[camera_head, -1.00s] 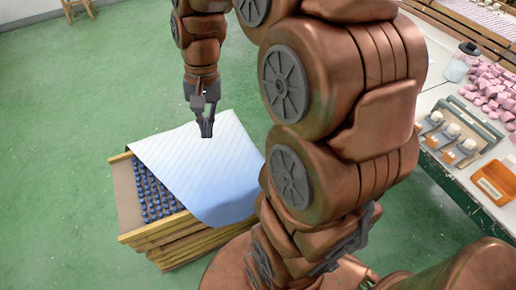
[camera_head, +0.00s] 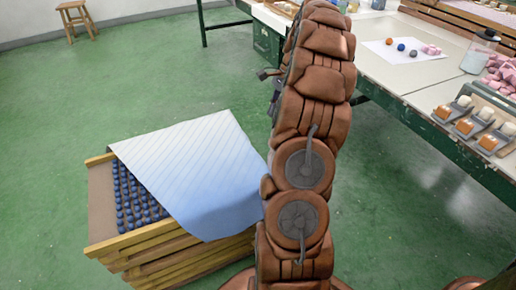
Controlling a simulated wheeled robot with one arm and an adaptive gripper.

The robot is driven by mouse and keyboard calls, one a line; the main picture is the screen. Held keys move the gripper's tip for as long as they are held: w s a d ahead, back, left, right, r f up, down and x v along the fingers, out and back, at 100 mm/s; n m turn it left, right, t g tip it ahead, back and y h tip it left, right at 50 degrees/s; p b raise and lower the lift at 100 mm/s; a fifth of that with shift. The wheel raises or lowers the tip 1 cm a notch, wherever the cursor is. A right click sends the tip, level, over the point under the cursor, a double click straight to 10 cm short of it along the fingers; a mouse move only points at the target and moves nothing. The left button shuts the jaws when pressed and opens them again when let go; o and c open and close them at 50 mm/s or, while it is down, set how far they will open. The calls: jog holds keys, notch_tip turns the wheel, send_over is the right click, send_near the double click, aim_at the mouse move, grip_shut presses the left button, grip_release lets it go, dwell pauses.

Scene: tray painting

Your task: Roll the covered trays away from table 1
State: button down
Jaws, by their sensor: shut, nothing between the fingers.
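A stack of wooden trays (camera_head: 150,243) stands on the green floor at the left. The top tray holds rows of small dark blue pieces (camera_head: 128,200). A white-to-blue striped sheet (camera_head: 195,170) lies over much of the top tray, leaving its left part bare. The sheet's near corner hangs over the tray edge. My gripper (camera_head: 264,74) shows only in part, past the upper left side of my arm, beyond the stack and apart from it. It is shut and empty. My arm hides the area right of the stack. Whether wheels are under the stack cannot be seen.
A stool (camera_head: 75,20) stands at the far left. The floor left and beyond is clear.

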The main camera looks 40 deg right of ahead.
jog(key=a+b+x, duration=0.1)
jog(key=b+x, duration=0.3)
jog(key=x, duration=0.8)
jog(key=shift+w+r+m, duration=0.15)
jog(key=shift+w+m, duration=0.15)
jog(key=shift+w, duration=0.05)
jog(key=shift+a, duration=0.1)
